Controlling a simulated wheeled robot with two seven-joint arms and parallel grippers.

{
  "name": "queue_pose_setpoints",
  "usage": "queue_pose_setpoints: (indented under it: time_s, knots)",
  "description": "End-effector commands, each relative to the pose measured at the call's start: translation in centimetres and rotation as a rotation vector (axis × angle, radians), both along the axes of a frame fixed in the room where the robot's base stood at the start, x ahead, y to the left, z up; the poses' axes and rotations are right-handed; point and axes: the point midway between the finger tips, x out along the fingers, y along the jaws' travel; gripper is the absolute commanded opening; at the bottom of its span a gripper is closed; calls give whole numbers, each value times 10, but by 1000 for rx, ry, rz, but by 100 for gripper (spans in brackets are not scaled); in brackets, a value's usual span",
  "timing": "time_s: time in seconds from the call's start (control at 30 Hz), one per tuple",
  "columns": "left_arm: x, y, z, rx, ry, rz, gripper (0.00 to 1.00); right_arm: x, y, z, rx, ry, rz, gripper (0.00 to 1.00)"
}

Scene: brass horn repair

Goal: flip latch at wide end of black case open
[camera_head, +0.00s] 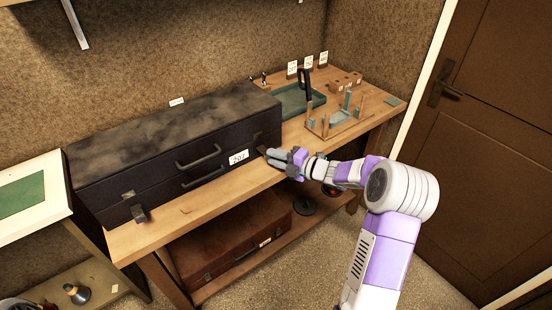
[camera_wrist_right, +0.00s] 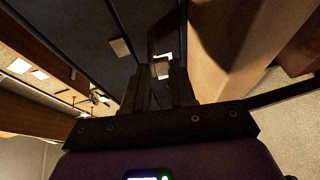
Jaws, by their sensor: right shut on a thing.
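The long black case (camera_head: 112,193) lies shut on the wooden bench, with a dusty lid and two handles on its front. One latch (camera_head: 139,213) shows at the left end of its front. Another latch (camera_head: 260,141) is at the right end, just behind my right fingertips. My right gripper (camera_head: 271,155) is at that right end, reaching in from the right, with its jaws closed on the latch. In the right wrist view the closed fingers (camera_wrist_right: 160,88) point at the dark case front, and the fingers partly hide the latch. My left gripper is out of view.
A white number card (camera_head: 238,157) is on the case front, left of my gripper. A green tray (camera_head: 291,102) and a wooden rack (camera_head: 340,127) stand at the bench's right. A brown case (camera_head: 230,245) lies on the shelf below. A door is at right.

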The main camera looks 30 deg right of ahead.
Motion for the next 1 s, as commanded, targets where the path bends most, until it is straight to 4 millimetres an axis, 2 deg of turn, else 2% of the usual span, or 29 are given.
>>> queue_pose_setpoints:
  time_s: [0.03,0.07,0.1,0.2,0.6,1.0]
  knots:
    - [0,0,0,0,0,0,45,-2,1,-9,-1,20,3,0]
    - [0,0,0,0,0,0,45,-2,1,-9,-1,20,3,0]
    - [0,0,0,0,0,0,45,-2,1,-9,-1,20,2,28]
    - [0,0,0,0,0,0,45,-2,1,-9,-1,18,2,44]
    - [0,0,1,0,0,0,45,-5,-2,-3,-1,8,0,45]
    - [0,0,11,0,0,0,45,-58,-29,5,-2,12,-1,45]
